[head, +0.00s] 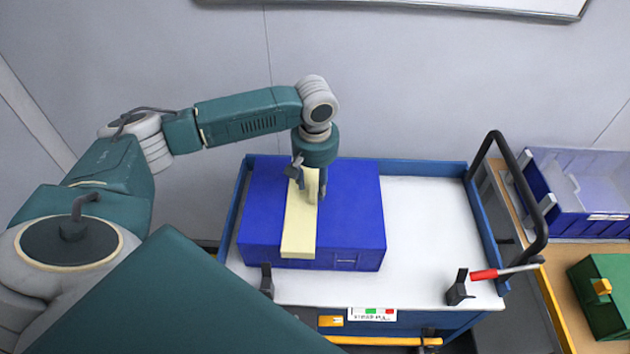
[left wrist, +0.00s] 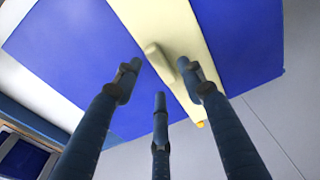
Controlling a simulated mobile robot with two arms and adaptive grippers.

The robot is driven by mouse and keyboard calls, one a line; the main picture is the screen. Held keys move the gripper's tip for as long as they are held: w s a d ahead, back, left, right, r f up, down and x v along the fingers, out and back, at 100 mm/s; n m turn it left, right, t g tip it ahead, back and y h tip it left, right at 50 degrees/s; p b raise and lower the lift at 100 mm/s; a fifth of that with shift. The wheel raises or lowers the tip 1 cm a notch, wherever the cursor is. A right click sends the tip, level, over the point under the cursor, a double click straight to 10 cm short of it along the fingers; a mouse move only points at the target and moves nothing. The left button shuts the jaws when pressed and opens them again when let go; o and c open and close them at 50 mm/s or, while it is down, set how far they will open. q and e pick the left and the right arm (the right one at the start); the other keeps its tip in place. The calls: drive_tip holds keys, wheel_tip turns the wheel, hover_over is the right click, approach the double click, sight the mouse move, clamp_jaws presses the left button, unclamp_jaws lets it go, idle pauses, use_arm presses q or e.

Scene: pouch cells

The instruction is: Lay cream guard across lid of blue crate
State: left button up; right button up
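The blue crate (head: 352,215) stands on the white top of a cart, its lid closed. The cream guard (head: 299,235) lies as a long flat bar across the lid, from the back to the front edge, left of the lid's middle. In the left wrist view the guard (left wrist: 185,30) shows a raised cream grip (left wrist: 159,62). My left gripper (head: 310,192) points down over the guard. In the left wrist view its three fingers (left wrist: 160,82) are spread around the grip, with gaps to it. My right gripper is not in view.
The cart top (head: 428,225) is clear right of the crate. A black handle frame (head: 520,190) and a red-handled clamp (head: 490,274) stand at its right. A blue bin (head: 575,205) and a green box (head: 603,300) are farther right.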

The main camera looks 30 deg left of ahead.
use_arm(q)
drive_tip(key=shift+r, duration=0.2)
wheel_tip(320, 180, up, 13)
drive_tip(key=b, duration=0.3)
drive_tip(key=shift+s+d, duration=0.35)
drive_tip(key=shift+s, duration=0.1)
drive_tip(key=shift+f, duration=0.15)
